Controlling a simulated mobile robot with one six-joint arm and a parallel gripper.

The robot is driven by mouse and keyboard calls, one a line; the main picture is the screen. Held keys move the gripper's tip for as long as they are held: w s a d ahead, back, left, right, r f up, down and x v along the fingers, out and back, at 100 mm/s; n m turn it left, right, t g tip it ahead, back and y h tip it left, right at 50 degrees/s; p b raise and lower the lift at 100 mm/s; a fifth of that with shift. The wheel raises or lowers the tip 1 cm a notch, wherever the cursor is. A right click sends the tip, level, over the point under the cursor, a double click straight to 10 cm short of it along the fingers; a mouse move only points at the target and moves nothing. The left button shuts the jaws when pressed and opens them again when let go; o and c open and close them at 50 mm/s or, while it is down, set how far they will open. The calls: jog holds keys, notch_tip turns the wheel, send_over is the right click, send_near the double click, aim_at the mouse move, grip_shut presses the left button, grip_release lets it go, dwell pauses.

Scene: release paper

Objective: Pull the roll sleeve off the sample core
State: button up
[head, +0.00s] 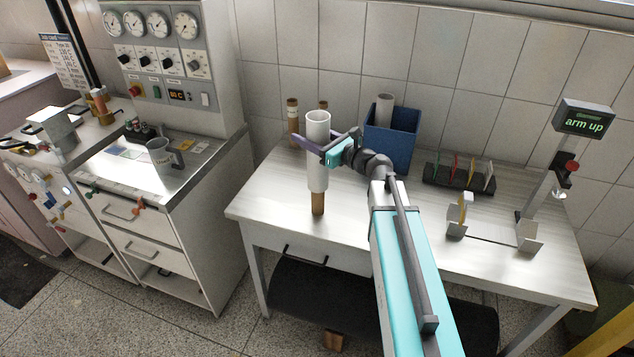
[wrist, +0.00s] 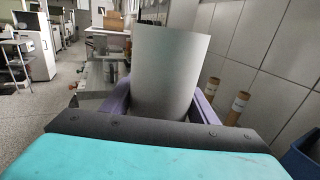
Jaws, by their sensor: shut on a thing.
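The roll sleeve (head: 318,176) is a white, upright tube with an open top. My gripper (head: 314,147) is shut around its upper half, with a purple finger on each side. In the wrist view the sleeve (wrist: 168,75) fills the middle, between the purple fingers. The brown sample core (head: 318,204) shows as a short length below the sleeve's lower end, near the table's front left. The rest of the core is hidden inside the sleeve. I cannot tell whether its foot touches the table.
A blue bin (head: 391,143) holding a pale tube (head: 384,108) stands behind. Brown cores (head: 293,122) stand at the back left. A rack (head: 460,176) and a stand with an "arm up" display (head: 584,119) are to the right. The table's (head: 275,205) front left is clear.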

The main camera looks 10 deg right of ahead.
aim_at(310, 114)
jog(key=shift+r+p, duration=0.7)
jog(key=shift+r, duration=0.55)
jog(key=shift+r+p, duration=1.65)
jog(key=shift+r, duration=2)
notch_tip(310, 114, up, 6)
jog(key=shift+r, duration=0.25)
dwell(0.6)
jog(key=shift+r, duration=1.95)
